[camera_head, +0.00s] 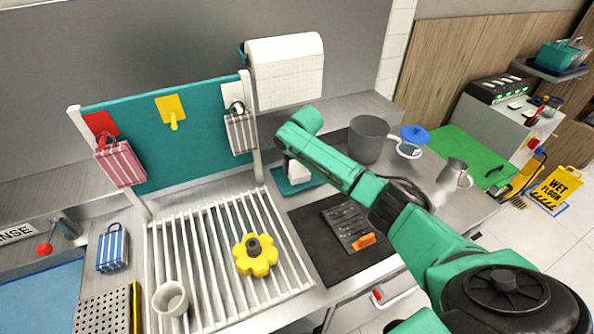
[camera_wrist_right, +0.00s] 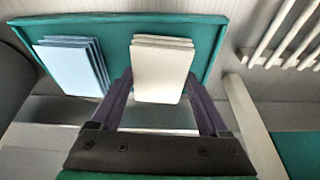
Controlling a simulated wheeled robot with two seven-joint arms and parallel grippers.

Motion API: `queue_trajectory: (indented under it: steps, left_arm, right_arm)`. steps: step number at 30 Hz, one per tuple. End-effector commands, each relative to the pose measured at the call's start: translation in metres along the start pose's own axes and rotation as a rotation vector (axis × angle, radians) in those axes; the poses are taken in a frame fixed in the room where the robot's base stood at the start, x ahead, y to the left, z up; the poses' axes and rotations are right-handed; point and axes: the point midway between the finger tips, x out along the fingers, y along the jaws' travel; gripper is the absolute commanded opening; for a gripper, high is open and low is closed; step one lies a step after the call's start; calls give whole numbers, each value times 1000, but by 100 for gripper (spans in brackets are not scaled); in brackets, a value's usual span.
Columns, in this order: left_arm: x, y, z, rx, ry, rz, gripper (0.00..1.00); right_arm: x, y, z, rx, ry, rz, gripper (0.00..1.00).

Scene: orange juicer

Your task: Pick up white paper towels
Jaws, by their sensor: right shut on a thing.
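The white paper towels (camera_wrist_right: 160,62) are a small upright stack in the teal tray (camera_wrist_right: 115,27); a bit of the stack (camera_head: 299,170) shows under my arm in the head view. My right gripper (camera_wrist_right: 160,88) reaches into the tray with one finger on each side of the white stack and is shut on it. The stack still appears to be within the tray; whether it touches the tray floor is hard to tell. A light blue towel stack (camera_wrist_right: 72,62) stands beside it, to the left in the wrist view. In the head view my right forearm hides most of the gripper. My left gripper is not in view.
A teal panel with hanging striped cloths (camera_head: 120,163) and a paper roll (camera_head: 285,70) stands behind. A white rack (camera_head: 185,255) holds a yellow knob-like part (camera_head: 255,255) and a cup (camera_head: 170,298). A grey pot (camera_head: 369,140) is right of the tray.

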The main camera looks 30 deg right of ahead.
Motion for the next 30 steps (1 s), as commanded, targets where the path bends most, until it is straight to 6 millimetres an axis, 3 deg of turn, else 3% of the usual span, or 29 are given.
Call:
queue_trajectory:
  steps: [5, 12, 16, 21, 29, 30]
  left_arm:
    - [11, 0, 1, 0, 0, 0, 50]
    - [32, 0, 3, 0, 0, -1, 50]
    - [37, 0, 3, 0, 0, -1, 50]
    - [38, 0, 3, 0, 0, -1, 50]
    - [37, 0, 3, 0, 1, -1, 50]
    - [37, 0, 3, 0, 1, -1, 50]
  right_arm:
    - [-38, -1, -13, 0, 8, -4, 27]
    - [-126, -2, -40, 0, 7, -4, 27]
    - [-162, -1, -50, 1, 4, -4, 27]
    - [-184, -1, -57, 0, 0, -2, 27]
    - [-187, 0, -58, 0, -1, -2, 27]
    - [-186, 0, -58, 0, -1, -2, 63]
